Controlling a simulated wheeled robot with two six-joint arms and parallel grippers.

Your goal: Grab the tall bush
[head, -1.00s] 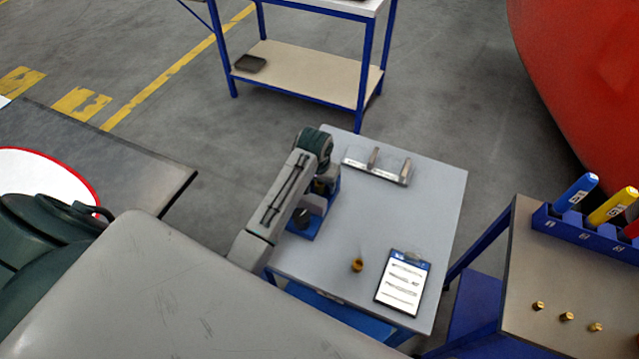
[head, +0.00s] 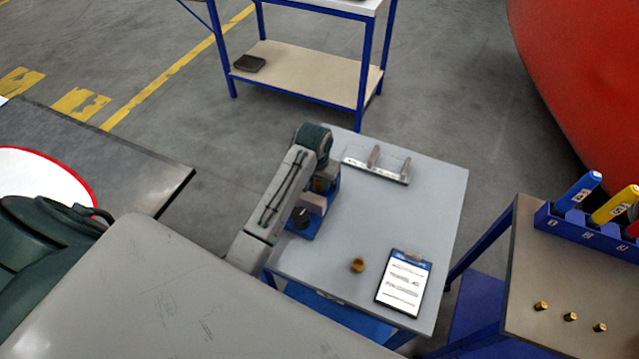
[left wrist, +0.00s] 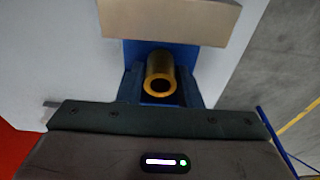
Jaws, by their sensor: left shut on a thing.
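A brass tubular bush (left wrist: 160,72) stands between the two fingers of my left gripper (left wrist: 160,88) in the left wrist view, its round open end facing the camera. The fingers touch its sides, so the gripper is shut on it. In the head view my left gripper (head: 320,186) is over the blue fixture (head: 303,228) at the left edge of the grey table, with a bit of brass showing there. I cannot tell whether the bush is clear of the fixture. A shorter brass bush (head: 357,265) sits alone on the table. My right gripper is not in view.
A metal rack with upright posts (head: 376,170) and a clipboard (head: 403,283) lie on the table. Several brass pieces (head: 570,317) and a blue holder (head: 590,232) are on the right-hand bench. The table's middle is clear.

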